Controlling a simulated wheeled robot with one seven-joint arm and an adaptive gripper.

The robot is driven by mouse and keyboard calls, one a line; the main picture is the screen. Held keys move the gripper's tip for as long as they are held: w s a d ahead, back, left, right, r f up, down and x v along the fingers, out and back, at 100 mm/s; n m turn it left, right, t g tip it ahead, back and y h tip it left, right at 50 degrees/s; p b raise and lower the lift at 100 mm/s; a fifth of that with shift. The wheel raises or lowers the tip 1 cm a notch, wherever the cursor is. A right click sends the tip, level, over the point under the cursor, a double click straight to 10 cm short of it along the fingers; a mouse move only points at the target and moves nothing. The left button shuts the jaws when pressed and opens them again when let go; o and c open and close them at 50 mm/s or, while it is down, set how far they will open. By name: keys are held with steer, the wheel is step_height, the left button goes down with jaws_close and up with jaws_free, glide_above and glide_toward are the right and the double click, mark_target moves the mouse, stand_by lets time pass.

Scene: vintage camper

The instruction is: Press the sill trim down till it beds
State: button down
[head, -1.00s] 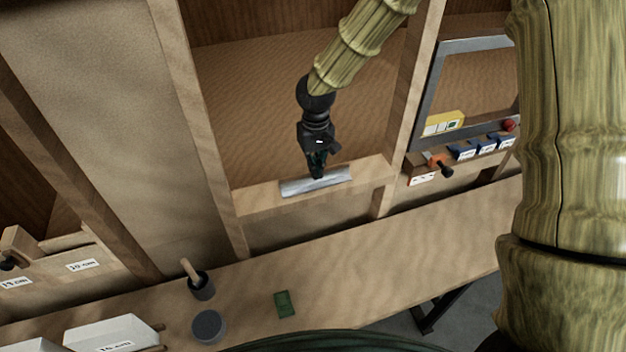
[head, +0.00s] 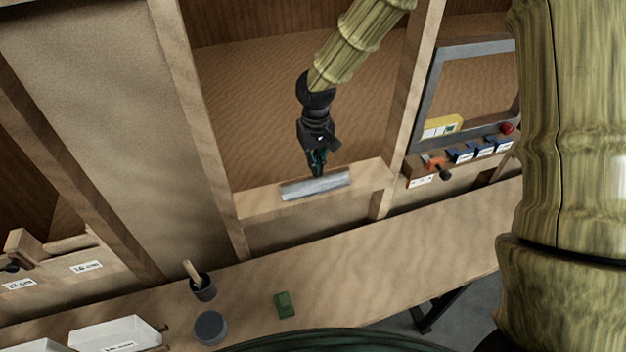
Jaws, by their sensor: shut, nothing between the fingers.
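The sill trim (head: 330,184) is a pale grey metal strip lying along the wooden sill (head: 260,202) of the framed opening. My gripper (head: 317,174) points down at the middle of the strip, with its fingertips together and empty. The fingertips are at or just above the strip's back edge; I cannot tell whether they touch it. I also cannot see whether any gap is left between the strip and the sill.
Wooden posts flank the opening. In front runs a bench with a dark cup holding a wooden handle (head: 203,287), a dark round disc (head: 210,327) and a green block (head: 285,305). Blue bins (head: 461,153) and an orange-handled tool (head: 436,167) sit at right. The bench's middle is clear.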

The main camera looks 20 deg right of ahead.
steer(key=shift+r+p, duration=1.5)
steer(key=shift+r, duration=0.8)
